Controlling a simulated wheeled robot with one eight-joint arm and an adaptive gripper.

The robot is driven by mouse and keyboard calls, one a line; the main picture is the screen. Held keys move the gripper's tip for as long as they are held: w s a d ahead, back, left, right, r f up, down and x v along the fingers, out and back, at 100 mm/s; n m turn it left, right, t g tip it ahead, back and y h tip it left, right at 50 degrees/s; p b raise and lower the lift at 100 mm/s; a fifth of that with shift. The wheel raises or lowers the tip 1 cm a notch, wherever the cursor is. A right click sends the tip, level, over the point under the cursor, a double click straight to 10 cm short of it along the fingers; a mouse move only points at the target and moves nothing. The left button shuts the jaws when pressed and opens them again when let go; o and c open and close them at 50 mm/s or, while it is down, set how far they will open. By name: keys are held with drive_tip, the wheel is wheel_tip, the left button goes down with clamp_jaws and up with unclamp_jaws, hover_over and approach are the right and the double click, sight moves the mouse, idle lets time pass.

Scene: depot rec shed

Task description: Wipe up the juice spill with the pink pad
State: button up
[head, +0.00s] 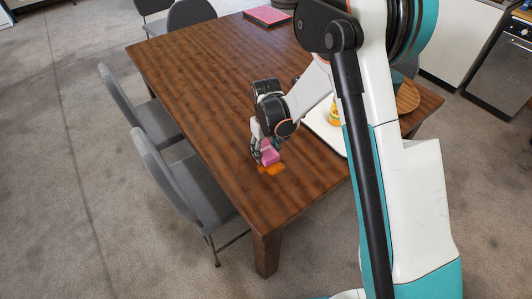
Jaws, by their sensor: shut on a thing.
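The pink pad (270,154) is held in my gripper (264,152) above the left side of the brown wooden table (205,75). My gripper is shut on the pad and points down. The orange juice spill (270,169) lies on the table right below and in front of the pad. Part of the spill is hidden by the pad and gripper. I cannot tell whether the pad touches the table.
A white tray (324,134) with a yellow-orange cup or can (335,115) stands right of the gripper, partly behind my arm. A pink-topped item (268,15) lies at the far end. Grey chairs (185,180) line the left edge. The table's left half is clear.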

sight(266, 148)
drive_tip(key=shift+w+r+p, duration=0.1)
drive_tip(key=shift+r+p, duration=0.3)
drive_tip(key=shift+r, duration=0.45)
drive_tip(key=shift+r+p, duration=0.85)
drive_tip(key=shift+r, duration=0.9)
